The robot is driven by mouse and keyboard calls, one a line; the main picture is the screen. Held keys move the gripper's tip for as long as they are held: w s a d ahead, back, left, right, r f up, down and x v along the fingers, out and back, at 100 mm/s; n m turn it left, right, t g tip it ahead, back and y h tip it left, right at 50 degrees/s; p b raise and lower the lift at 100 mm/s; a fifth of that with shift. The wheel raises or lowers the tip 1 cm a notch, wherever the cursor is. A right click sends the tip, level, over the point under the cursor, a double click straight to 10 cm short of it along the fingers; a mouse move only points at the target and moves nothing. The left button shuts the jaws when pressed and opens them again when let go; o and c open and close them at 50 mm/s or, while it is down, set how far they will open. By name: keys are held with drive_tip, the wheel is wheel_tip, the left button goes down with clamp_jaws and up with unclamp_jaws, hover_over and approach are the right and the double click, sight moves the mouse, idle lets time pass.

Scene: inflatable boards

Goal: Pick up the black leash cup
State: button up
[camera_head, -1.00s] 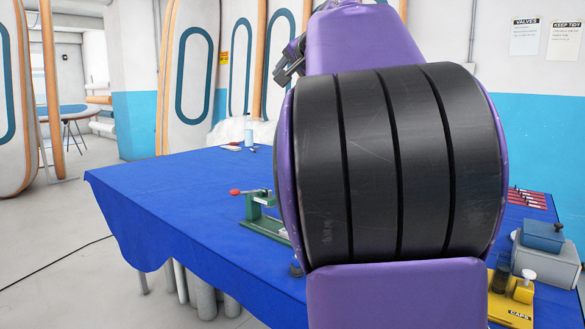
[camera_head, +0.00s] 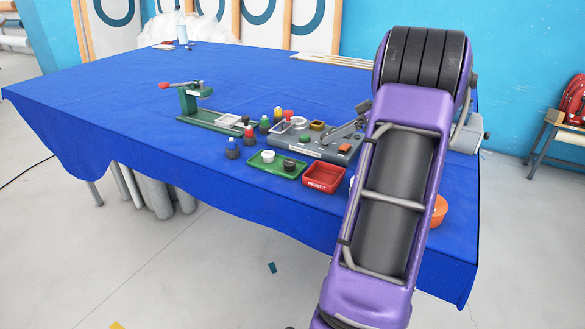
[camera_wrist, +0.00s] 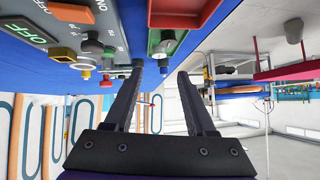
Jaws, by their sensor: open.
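In the head view, a small black cup (camera_head: 290,165), which looks like the leash cup, sits in a green tray (camera_head: 262,168) beside a white cup (camera_head: 268,156). In the wrist view, the picture is upside down and my gripper (camera_wrist: 160,71) has its two dark fingers spread apart with nothing clearly held. In the head view my purple arm covers the right of the table, and my gripper cannot be made out there.
A red reject tray (camera_head: 323,178) stands right of the green tray. The blue table's left part (camera_head: 110,100) is mostly clear.

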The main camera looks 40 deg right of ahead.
drive_tip(key=s+d+f+n+t+y, duration=0.1)
drive_tip(key=s+d+f+n, duration=0.1)
drive_tip(key=s, duration=0.3)
approach(295, 163)
drive_tip(key=x, duration=0.9)
drive_tip(key=shift+w+a+f, duration=0.2)
drive_tip(key=shift+a, duration=0.05)
drive_tip(key=shift+c, duration=0.3)
clamp_jaws()
